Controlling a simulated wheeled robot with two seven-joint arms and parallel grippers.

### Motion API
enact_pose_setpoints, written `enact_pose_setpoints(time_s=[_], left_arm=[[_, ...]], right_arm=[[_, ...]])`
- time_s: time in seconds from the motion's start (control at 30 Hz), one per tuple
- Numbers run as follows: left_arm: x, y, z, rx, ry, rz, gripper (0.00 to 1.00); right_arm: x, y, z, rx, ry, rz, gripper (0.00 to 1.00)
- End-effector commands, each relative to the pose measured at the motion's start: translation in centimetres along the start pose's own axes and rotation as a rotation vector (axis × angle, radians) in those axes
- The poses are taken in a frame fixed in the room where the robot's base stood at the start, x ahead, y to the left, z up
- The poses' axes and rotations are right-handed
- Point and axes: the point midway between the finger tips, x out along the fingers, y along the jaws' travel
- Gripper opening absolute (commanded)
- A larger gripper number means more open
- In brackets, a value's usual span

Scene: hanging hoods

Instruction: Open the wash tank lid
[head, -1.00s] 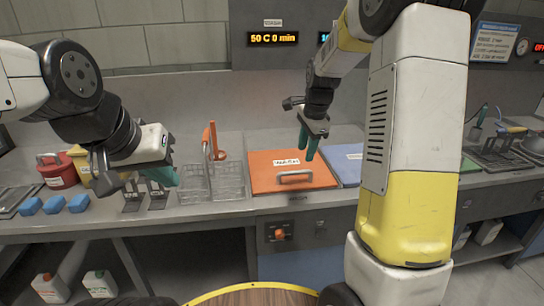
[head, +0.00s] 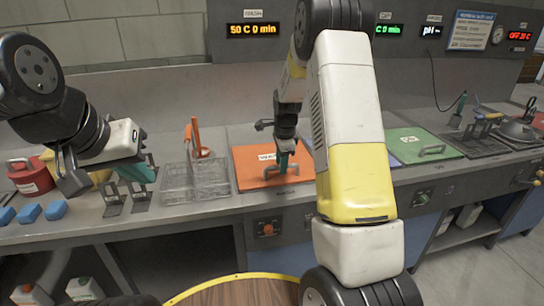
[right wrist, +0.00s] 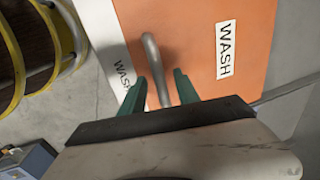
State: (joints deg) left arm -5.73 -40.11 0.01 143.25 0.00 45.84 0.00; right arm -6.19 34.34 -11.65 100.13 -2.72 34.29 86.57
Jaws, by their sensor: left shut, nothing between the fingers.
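The wash tank lid (head: 246,172) is a flat orange plate lying closed on the counter, with a white WASH label and a metal bar handle (head: 270,172). My right gripper (head: 284,168) is at this handle, pointing down. In the right wrist view its two green fingers (right wrist: 160,92) are open, one on each side of the handle (right wrist: 152,62), with gaps visible. The orange lid (right wrist: 190,25) fills much of that view. My left gripper (head: 145,174) is shut and empty, above the counter left of the wire baskets.
Wire baskets (head: 195,180) with an orange upright handle stand just left of the lid. A green lid (head: 420,143) lies further right. A red container (head: 30,176) and blue blocks (head: 28,212) sit at the left. Displays line the back panel.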

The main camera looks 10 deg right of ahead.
Motion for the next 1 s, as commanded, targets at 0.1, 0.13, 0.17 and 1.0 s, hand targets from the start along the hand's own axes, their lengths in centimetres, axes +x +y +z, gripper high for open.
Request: enact_pose_setpoints(time_s=[0.1, 0.13, 0.17, 1.0], left_arm=[[0.00, 0.00, 0.00, 0.000, 0.000, 0.000, 0.00], [0.00, 0.00, 0.00, 0.000, 0.000, 0.000, 0.00], [0.00, 0.00, 0.00, 0.000, 0.000, 0.000, 0.00], [0.00, 0.00, 0.00, 0.000, 0.000, 0.000, 0.00]], right_arm=[[-0.01, -0.02, -0.01, 0.000, 0.000, -0.001, 0.38], [-0.01, -0.01, 0.00, 0.000, 0.000, 0.000, 0.38], [-0.01, -0.01, -0.01, 0.000, 0.000, 0.000, 0.38], [-0.08, -0.04, -0.02, 0.000, 0.000, -0.001, 0.00]])
